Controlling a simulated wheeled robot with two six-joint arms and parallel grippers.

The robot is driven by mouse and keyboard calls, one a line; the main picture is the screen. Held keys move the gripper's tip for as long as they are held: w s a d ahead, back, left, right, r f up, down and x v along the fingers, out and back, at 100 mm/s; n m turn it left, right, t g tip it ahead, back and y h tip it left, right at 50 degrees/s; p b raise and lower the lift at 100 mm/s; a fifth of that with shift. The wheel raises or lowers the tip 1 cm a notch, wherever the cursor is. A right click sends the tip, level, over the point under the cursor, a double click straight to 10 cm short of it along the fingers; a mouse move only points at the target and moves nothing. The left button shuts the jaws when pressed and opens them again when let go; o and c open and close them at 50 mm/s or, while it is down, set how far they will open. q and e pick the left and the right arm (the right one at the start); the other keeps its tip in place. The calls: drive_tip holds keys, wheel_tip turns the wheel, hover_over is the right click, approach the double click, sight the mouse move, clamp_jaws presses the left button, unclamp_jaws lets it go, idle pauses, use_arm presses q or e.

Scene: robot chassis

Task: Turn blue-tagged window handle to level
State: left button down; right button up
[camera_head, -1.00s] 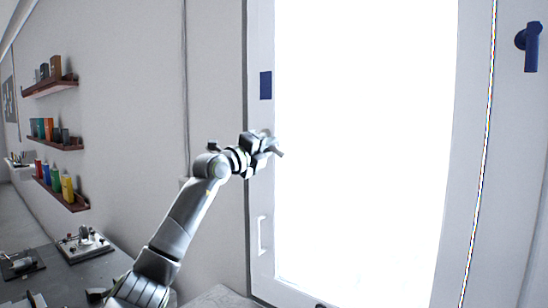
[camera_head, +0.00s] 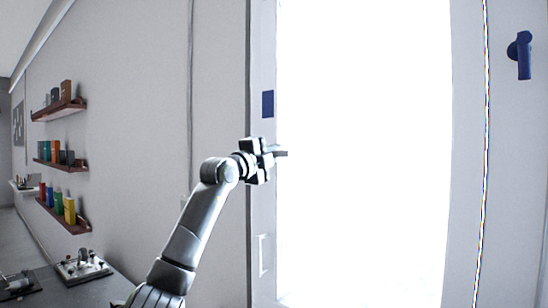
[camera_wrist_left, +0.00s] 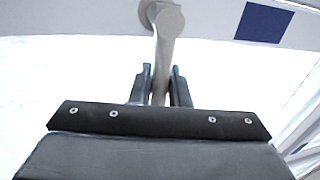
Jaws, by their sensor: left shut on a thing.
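The blue tag (camera_head: 268,104) is a small dark blue square on the left part of the window frame. It also shows at the upper right of the left wrist view (camera_wrist_left: 263,22). A grey window handle (camera_wrist_left: 165,32) has a round hub and a lever between my left gripper's fingers. In the head view its end (camera_head: 282,153) sticks out to the right of the gripper, close to level. My left gripper (camera_head: 268,157) is shut on this lever, below the blue tag. The gripper hides much of the handle there. My right gripper is not in view.
A dark blue handle (camera_head: 522,56) hangs pointing down on the frame at the far right. Shelves (camera_head: 60,163) with coloured items line the left wall. A grey bench (camera_head: 95,292) with fixtures stands below them. The bright window pane (camera_head: 360,150) fills the middle.

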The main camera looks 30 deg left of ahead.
use_arm(q)
drive_tip(key=shift+r, duration=0.1)
drive_tip(key=c, duration=1.4)
unclamp_jaws()
drive_tip(key=shift+a, duration=0.1)
drive_tip(key=shift+c, duration=0.2)
drive_tip(key=shift+s+f+b, duration=0.25)
drive_tip(key=shift+s+b, duration=0.1)
drive_tip(key=shift+s, duration=0.05)
drive_tip(key=b+v, duration=0.9)
drive_tip(key=v, duration=0.7)
drive_tip(key=shift+s, duration=0.3)
